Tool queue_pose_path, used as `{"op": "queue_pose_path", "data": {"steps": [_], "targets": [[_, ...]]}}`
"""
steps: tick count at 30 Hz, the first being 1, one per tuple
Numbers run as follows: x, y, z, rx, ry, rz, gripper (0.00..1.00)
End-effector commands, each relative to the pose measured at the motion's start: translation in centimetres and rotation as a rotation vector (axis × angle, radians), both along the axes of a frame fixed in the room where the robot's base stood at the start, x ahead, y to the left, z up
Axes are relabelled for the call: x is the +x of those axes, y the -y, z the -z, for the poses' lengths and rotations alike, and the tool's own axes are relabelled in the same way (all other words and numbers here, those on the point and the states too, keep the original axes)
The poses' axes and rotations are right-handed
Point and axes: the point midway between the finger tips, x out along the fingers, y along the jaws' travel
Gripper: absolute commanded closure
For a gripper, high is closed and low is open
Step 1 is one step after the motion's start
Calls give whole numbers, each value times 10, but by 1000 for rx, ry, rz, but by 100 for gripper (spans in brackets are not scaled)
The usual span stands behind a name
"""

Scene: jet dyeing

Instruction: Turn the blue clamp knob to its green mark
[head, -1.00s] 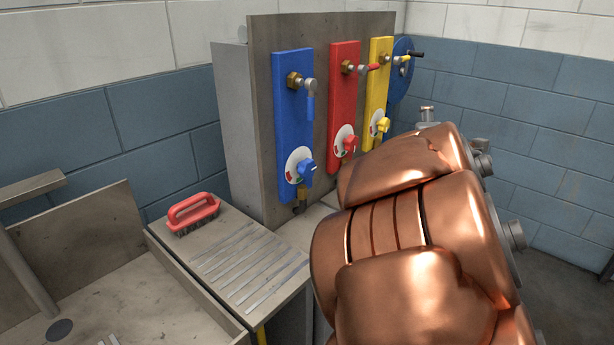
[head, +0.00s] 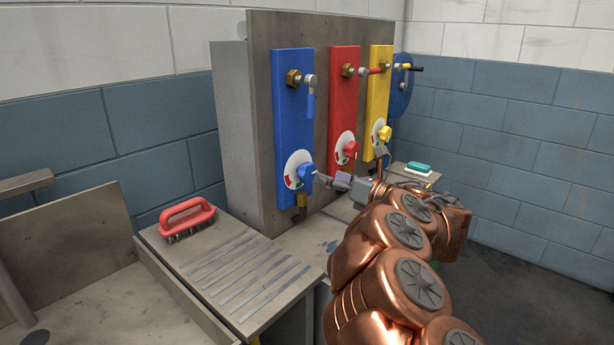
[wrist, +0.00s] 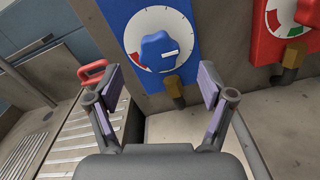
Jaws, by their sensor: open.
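The blue clamp knob (head: 306,172) sits on a white round dial on the blue panel (head: 292,110). In the wrist view the knob (wrist: 157,50) is in the upper middle, and its white pointer line points right. The dial (wrist: 134,40) has tick marks and a small red mark at its lower left; I cannot clearly make out the green mark. My gripper (wrist: 160,86) is open and empty, its two fingers spread to either side below the knob. In the head view my gripper (head: 330,181) is close to the knob's right side. Contact is not visible.
A red panel (head: 344,105) and a yellow panel (head: 378,100) with similar knobs and taps stand to the right. A red-handled brush (head: 186,216) lies on the ribbed bench (head: 235,270) at left. A teal-topped item (head: 418,168) is behind my arm.

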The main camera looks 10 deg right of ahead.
Motion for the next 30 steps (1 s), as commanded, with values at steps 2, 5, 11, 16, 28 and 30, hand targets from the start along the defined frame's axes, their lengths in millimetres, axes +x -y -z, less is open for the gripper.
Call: {"op": "queue_pose_path", "data": {"steps": [2,5,11,16,28,30], "targets": [[0,-2,3,-4,1,-11,19],[5,-7,3,-4,2,-15,19],[23,-21,1,-5,2,-15,19],[43,-35,1,-3,1,-13,19],[62,-48,1,-5,2,-10,19],[62,-48,2,-5,2,-10,19]]}}
